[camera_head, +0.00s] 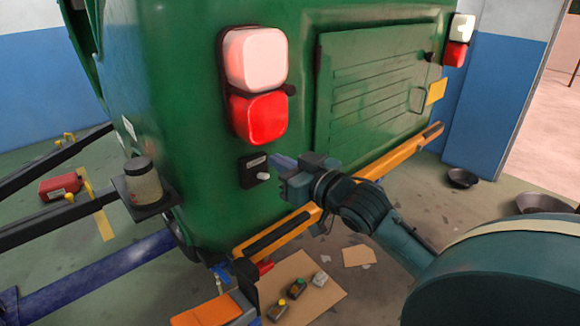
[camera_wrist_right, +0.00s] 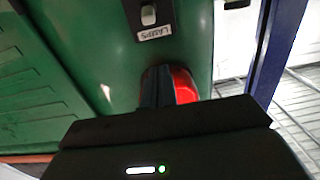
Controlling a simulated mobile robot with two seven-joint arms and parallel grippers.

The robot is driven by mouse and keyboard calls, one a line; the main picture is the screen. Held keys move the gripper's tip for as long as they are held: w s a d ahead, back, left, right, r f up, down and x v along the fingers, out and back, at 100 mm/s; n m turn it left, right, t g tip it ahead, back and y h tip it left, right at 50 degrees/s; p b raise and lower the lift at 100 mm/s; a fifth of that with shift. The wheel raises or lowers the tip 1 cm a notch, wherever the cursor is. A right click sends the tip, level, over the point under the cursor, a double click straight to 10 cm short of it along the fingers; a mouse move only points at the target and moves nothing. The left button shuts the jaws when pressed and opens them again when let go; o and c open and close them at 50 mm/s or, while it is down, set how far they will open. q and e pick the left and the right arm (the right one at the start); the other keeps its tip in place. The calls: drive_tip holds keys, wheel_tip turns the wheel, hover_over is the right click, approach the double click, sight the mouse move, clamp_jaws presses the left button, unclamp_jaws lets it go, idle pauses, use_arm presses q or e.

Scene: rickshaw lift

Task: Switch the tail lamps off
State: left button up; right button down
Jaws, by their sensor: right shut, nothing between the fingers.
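The left tail lamp (camera_head: 258,115), a bright red lens under a pinkish-white one, is on the green vehicle's rear corner. The right tail lamp (camera_head: 455,54) is red below a white lens. Below the left lamp, a black switch plate (camera_head: 252,166) carries a pale label and a white toggle (camera_head: 263,176). In the wrist view the toggle (camera_wrist_right: 148,15) sits by an upside-down LAMPS label (camera_wrist_right: 155,33). My right gripper (camera_head: 273,160) is shut and empty, just right of the plate. Its fingers (camera_wrist_right: 157,72) overlap the red lens (camera_wrist_right: 185,86) in the wrist view. Contact cannot be told.
An orange bumper bar (camera_head: 380,165) runs below the ribbed green hatch (camera_head: 370,95). A jar (camera_head: 143,182) stands on a bracket at left. Cardboard (camera_head: 325,292) with small items lies on the floor below. Dark bowls (camera_head: 462,178) lie at right.

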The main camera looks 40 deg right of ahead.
sight(265, 174)
drive_tip(key=w, duration=0.5)
drive_tip(key=shift+w+a+p, duration=0.25)
drive_tip(key=shift+w+p, duration=0.05)
drive_tip(key=shift+p, duration=0.1)
drive_tip(key=shift+s+f, duration=0.15)
drive_tip(key=shift+f, duration=0.45)
drive_tip(key=shift+s+f, duration=0.15)
drive_tip(key=shift+f, duration=0.4)
use_arm(q)
drive_tip(key=shift+a+y, duration=0.3)
use_arm(e)
drive_tip(key=shift+s+f, duration=0.4)
drive_tip(key=shift+f, duration=0.45)
